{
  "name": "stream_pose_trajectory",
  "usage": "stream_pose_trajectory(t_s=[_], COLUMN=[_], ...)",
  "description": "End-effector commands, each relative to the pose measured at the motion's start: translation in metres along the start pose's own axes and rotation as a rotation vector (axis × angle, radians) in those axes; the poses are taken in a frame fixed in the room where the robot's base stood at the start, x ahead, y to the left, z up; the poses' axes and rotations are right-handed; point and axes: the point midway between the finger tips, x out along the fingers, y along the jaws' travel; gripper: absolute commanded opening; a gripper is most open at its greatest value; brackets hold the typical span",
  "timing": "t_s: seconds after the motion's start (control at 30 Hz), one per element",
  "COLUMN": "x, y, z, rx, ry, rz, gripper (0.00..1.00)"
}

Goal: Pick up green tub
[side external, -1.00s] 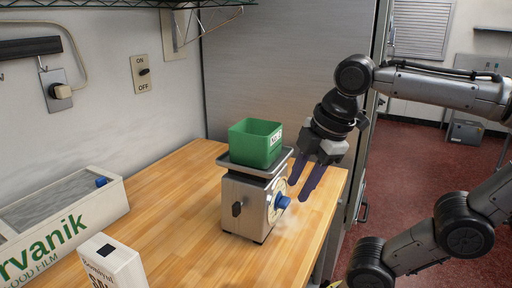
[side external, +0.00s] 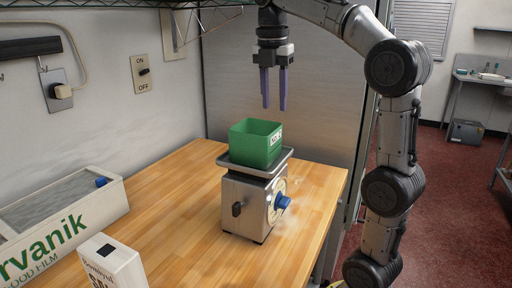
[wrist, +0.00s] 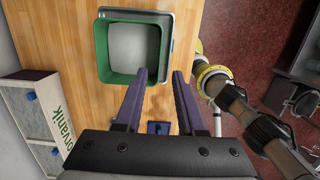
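The green tub (side external: 254,144) is square and open-topped with a white label, and it sits upright on the tray of a kitchen scale (side external: 246,208). In the wrist view the tub (wrist: 102,49) is seen from above, ahead of the fingers, and looks empty. My gripper (side external: 273,106) is above the tub in the side view, pointing down, with clear air between fingertips and rim. Its two purple fingers are apart with nothing between them; they also show in the wrist view (wrist: 158,73).
A white film box (side external: 62,225) lies at the left of the wooden counter (side external: 165,200). A smaller white box (side external: 115,263) stands at the front. A wire shelf (side external: 110,4) hangs above. The wall with a switch (side external: 143,73) is behind. Bare counter surrounds the scale.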

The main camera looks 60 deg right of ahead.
Motion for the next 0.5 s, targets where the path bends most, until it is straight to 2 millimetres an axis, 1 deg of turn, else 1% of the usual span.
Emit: stream_pose_trajectory(t_s=[0.2, 0.3, 0.4, 0.5], x=[0.040, 0.057, 0.067, 0.073], y=[-0.001, -0.001, -0.001, -0.001], z=[-0.001, -0.001, -0.001, -0.001], rx=[0.000, -0.001, 0.000, 0.000], ry=[0.003, 0.002, 0.002, 0.001], rz=[-0.004, -0.003, -0.002, 0.001], gripper=[0.39, 0.39, 0.39, 0.39])
